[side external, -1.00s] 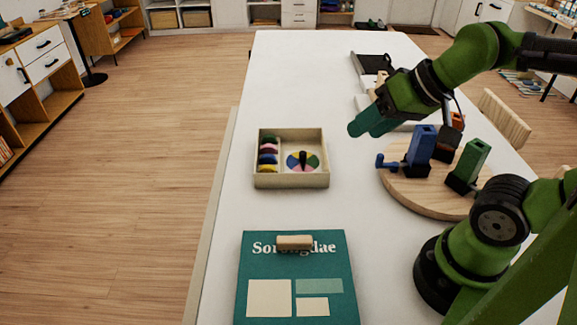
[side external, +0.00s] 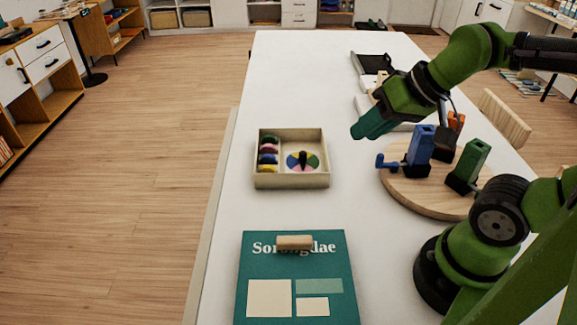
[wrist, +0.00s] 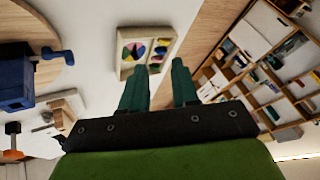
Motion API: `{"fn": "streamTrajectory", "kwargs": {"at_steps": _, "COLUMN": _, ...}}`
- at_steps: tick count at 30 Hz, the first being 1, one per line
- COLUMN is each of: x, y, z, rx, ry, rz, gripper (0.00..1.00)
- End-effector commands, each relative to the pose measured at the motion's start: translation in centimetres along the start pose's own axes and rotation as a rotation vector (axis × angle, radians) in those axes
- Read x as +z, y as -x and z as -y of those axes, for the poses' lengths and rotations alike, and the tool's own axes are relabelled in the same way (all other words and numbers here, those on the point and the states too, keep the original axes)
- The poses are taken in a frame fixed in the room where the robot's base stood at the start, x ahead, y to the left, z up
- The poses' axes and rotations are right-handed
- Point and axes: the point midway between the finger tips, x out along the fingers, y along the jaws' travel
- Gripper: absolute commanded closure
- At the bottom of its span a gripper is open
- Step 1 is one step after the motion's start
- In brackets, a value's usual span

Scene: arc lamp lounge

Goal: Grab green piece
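A shallow cream tray (side external: 292,184) stands on the white table. Its left compartment holds a column of coloured pieces, with a dark green piece (side external: 268,140) at the back. Its right part holds a multicoloured disc (side external: 303,161) with a black peg. The tray also shows in the wrist view (wrist: 122,68) beyond the fingertips. A green block (side external: 473,160) stands in a black holder on the round wooden board (side external: 435,204). My gripper (side external: 362,132) has teal fingers and hangs above the table, right of and behind the tray. The wrist view shows the fingers (wrist: 167,68) apart with nothing between them.
A blue block (side external: 421,145) and an orange part (side external: 456,122) stand on the round board, near my gripper. A teal book (side external: 268,266) with a small wooden block (side external: 295,242) lies in front. The table behind the tray is clear.

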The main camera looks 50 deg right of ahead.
Motion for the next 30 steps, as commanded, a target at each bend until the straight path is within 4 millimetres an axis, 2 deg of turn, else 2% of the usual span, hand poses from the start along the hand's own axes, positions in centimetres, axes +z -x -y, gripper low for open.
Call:
{"fn": "streamTrajectory", "kwargs": {"at_steps": 2, "x": -0.6, "y": -1.1, "z": -0.4, "rx": 0.031, "ry": -0.021, "rz": 0.038, "gripper": 0.70}}
{"fn": "streamTrajectory", "kwargs": {"at_steps": 5, "x": -2.9, "y": -2.5, "z": -0.5, "rx": 0.070, "ry": -0.037, "rz": 0.082, "gripper": 0.70}}
{"fn": "streamTrajectory", "kwargs": {"at_steps": 11, "x": -9.3, "y": -6.3, "z": -0.5, "rx": 0.118, "ry": 0.073, "rz": 0.187, "gripper": 0.70}}
{"fn": "streamTrajectory", "kwargs": {"at_steps": 17, "x": -15.6, "y": -11.6, "z": -1.4, "rx": 0.105, "ry": 0.280, "rz": 0.298, "gripper": 0.70}}
{"fn": "streamTrajectory", "kwargs": {"at_steps": 24, "x": -21.9, "y": -18.6, "z": -3.9, "rx": 0.008, "ry": 0.611, "rz": 0.396, "gripper": 0.70}}
{"fn": "streamTrajectory", "kwargs": {"at_steps": 27, "x": -24.1, "y": -20.4, "z": -4.5, "rx": -0.044, "ry": 0.775, "rz": 0.406, "gripper": 0.70}}
{"fn": "streamTrajectory", "kwargs": {"at_steps": 30, "x": -25.7, "y": -20.3, "z": -4.0, "rx": -0.083, "ry": 0.927, "rz": 0.390, "gripper": 0.70}}
